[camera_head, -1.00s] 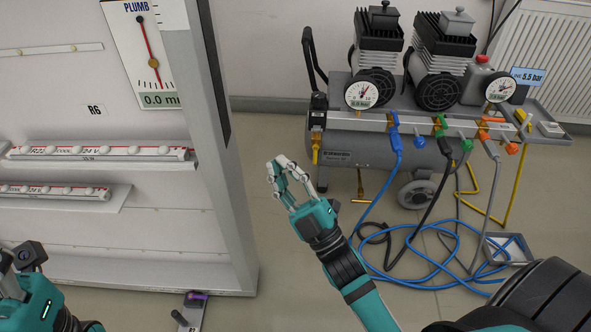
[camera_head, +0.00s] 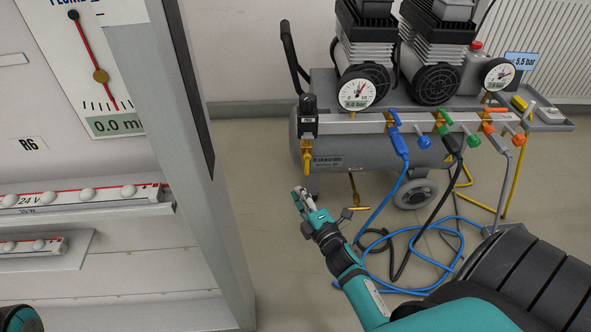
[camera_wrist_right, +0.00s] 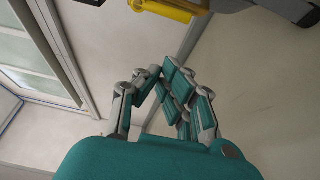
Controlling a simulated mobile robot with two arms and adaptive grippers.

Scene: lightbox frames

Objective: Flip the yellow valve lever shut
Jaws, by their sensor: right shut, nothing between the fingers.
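The yellow valve lever (camera_head: 307,158) hangs pointing down from the black fitting at the left end of the compressor's manifold. My right gripper (camera_head: 299,194) is below the lever in the head view, apart from it in the picture, with its fingers pointing up and left. In the right wrist view the fingers (camera_wrist_right: 158,78) are drawn together with nothing between them. A yellow bar (camera_wrist_right: 172,9) shows beyond them at the top edge, partly cut off; I cannot tell for sure that it is the lever. Only a bit of my left arm shows at the bottom left corner.
The compressor tank (camera_head: 345,150) has a gauge (camera_head: 357,93) above the manifold. Blue (camera_head: 397,125), green and orange taps sit to the right. Blue and black hoses (camera_head: 420,285) lie on the floor below. A grey cabinet edge (camera_head: 185,130) stands at left.

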